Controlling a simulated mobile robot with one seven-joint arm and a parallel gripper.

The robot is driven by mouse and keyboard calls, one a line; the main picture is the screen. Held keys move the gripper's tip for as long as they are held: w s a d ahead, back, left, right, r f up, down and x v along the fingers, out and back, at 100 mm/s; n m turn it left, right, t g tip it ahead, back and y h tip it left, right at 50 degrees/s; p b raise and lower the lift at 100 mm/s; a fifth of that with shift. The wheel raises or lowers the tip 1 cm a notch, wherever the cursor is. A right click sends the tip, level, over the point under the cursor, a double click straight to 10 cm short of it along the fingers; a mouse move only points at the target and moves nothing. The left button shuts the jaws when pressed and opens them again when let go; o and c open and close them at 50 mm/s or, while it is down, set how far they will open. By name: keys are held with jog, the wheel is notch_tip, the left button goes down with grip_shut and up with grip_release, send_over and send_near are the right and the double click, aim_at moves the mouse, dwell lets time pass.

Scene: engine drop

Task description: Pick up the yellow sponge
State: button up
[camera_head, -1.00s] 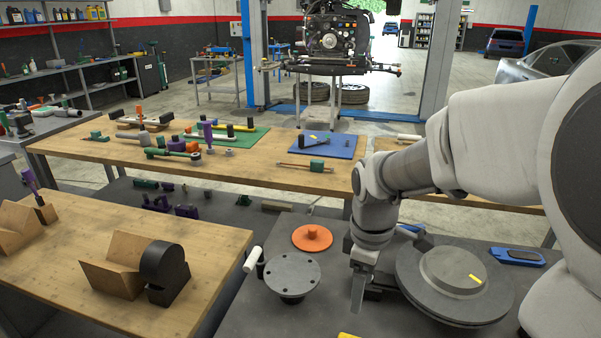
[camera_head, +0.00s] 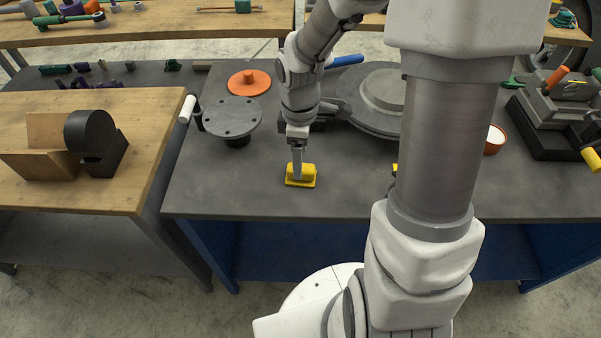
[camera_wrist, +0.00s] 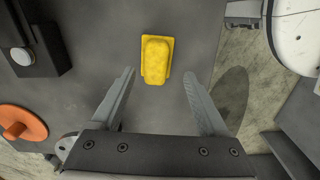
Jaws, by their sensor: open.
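The yellow sponge (camera_head: 308,178) lies on the dark grey table near its front edge. In the wrist view the sponge (camera_wrist: 156,60) is a raised block on a thin yellow base, ahead of the fingertips and roughly midway between them. My gripper (camera_head: 297,175) points down at the sponge in the head view, and a finger hides part of it. In the wrist view my gripper (camera_wrist: 158,84) is open with nothing between its fingers. I cannot tell the exact height of the fingertips above the table.
On the dark table (camera_head: 250,200) stand a grey round flange (camera_head: 231,117), an orange disc (camera_head: 249,84) and a large grey disc (camera_head: 348,100). A white-topped orange cup (camera_head: 495,139) is at the right. The table around the sponge is clear.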

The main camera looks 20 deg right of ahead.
jog(key=f, duration=0.1)
jog(key=f+b, duration=0.1)
jog(key=f, duration=0.3)
jog(key=shift+w+d+f+b, duration=0.1)
jog(key=shift+w+d+b, duration=0.15)
jog(key=shift+b, duration=0.15)
grip_shut()
